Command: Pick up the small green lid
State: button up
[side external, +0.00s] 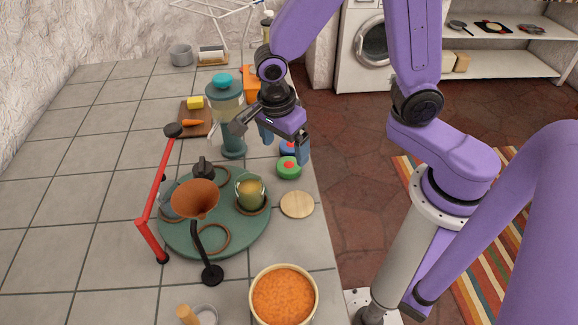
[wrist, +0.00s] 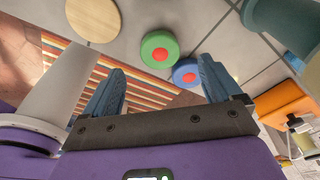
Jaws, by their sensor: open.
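The small green lid (side external: 289,167) is a round disc with a red centre. It lies flat on the tiled counter near its right edge in the side view. In the wrist view the green lid (wrist: 159,48) shows beyond the fingers, between them and the wooden disc. My gripper (side external: 284,146) is open and empty, above the counter close to the lid and not touching it as far as I can see. In the wrist view my gripper (wrist: 160,85) has its two blue fingers wide apart. A blue lid with a red centre (wrist: 186,73) lies next to the green one.
A wooden disc (side external: 297,205) lies in front of the green lid. A teal tray (side external: 232,240) with a copper funnel (side external: 195,197) and a glass jar (side external: 250,190) stands left. A blender-like jar (side external: 226,115) is just left of my gripper. An orange-filled bowl (side external: 283,296) stands at the front.

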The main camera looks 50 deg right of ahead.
aim_at(289, 165)
jog(key=shift+d+f, duration=0.2)
jog(key=shift+f, duration=0.8)
jog(key=shift+d+f, duration=0.25)
jog(key=shift+f, duration=0.7)
jog(key=shift+d+f, duration=0.2)
jog(key=shift+f, duration=0.8)
jog(key=c, duration=1.1)
